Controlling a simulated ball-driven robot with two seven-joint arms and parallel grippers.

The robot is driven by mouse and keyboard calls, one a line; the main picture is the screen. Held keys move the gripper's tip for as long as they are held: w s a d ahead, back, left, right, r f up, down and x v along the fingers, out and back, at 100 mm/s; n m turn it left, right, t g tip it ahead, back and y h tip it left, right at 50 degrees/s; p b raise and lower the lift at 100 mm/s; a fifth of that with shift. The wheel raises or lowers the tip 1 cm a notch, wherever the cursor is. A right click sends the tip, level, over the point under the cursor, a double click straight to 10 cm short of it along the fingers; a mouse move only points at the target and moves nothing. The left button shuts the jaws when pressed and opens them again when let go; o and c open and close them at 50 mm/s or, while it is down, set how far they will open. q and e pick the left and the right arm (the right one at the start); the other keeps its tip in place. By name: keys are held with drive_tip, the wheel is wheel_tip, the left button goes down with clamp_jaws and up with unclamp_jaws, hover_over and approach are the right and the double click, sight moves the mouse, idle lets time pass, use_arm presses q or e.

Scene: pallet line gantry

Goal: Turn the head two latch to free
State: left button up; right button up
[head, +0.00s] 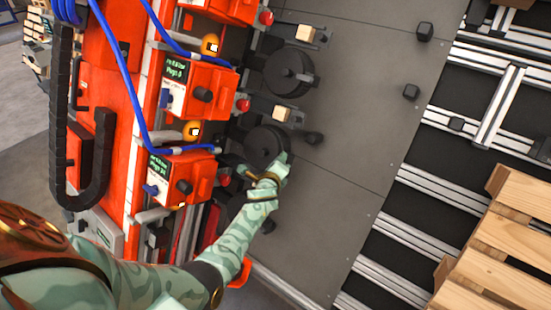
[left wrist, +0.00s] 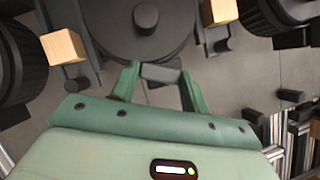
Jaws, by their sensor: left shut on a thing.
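My left gripper (head: 268,176) reaches in from the left to the near edge of a round black head (head: 262,143) on the grey panel. In the left wrist view its two green fingers (left wrist: 160,82) are closed on the sides of a small dark grey latch tab (left wrist: 161,73) at that head's rim. The head's round disc (left wrist: 128,28), with a knob on it, shows just beyond the fingertips. In the head view the tab is hidden by the gripper. No readable label marks the head's number. My right gripper is not in view.
Another round head (head: 290,73) sits farther up the panel. Light wooden blocks (head: 282,114) sit beside the heads. Orange-red control units (head: 200,88) with blue cables stand to the left. A wooden pallet (head: 510,245) lies at lower right. The panel right of the heads is mostly bare.

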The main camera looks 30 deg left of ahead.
use_arm(q)
drive_tip(key=n+g+p, duration=0.1)
drive_tip(key=n, duration=0.1)
drive_tip(key=n+g+p, duration=0.1)
drive_tip(key=n+p, duration=0.1)
drive_tip(key=n, duration=0.1)
drive_tip(key=shift+r+g, duration=0.2)
drive_tip(key=shift+g, duration=0.1)
drive_tip(key=shift+n+p, duration=0.3)
drive_tip(key=shift+n, duration=0.1)
drive_tip(key=o, duration=0.7)
